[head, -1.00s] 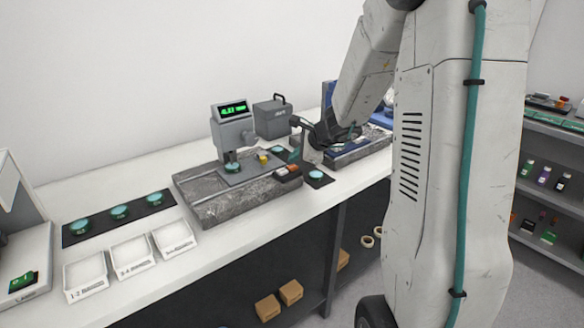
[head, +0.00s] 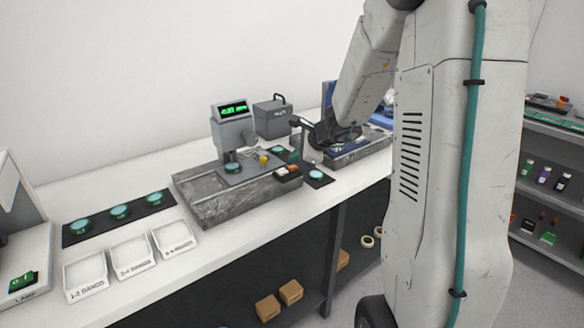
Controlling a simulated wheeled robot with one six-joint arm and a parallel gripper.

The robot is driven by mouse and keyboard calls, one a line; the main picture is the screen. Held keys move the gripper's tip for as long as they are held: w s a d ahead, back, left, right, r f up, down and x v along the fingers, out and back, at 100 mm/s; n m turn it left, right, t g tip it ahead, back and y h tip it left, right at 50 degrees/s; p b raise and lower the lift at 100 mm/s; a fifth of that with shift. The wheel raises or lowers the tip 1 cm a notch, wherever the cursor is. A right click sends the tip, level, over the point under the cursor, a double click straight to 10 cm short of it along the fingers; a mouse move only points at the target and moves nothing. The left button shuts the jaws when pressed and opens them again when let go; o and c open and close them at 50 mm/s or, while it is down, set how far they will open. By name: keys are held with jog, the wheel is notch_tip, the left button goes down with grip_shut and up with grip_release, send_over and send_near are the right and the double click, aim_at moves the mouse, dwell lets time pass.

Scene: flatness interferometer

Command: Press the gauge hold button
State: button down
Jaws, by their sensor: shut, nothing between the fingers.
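The gauge (head: 232,131) stands on a grey granite slab (head: 222,205) on the bench, with a lit green readout (head: 233,108) on top. A teal disc (head: 232,168) sits under its head. A small button box (head: 287,171) with a reddish and a pale button lies at the slab's front right edge; which one is the hold button is too small to read. My gripper (head: 296,155) is shut and empty, pointing down just behind and above the button box. Whether it touches a button cannot be told. The dark wrist partly hides the area behind.
A grey box with a handle (head: 273,118) stands right of the gauge, and a yellow knob (head: 263,160) is near the buttons. Discs on a dark mat (head: 160,207) and labelled white trays (head: 86,279) lie left. A disc (head: 316,174) on a dark pad is close right.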

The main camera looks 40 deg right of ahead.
aim_at(295, 168)
jog(key=shift+f, duration=0.15)
dwell(0.4)
jog(key=shift+f, duration=0.3)
jog(key=shift+f, duration=0.45)
dwell(0.6)
dwell(0.4)
jog(key=shift+r, duration=0.9)
jog(key=shift+r, duration=2.5)
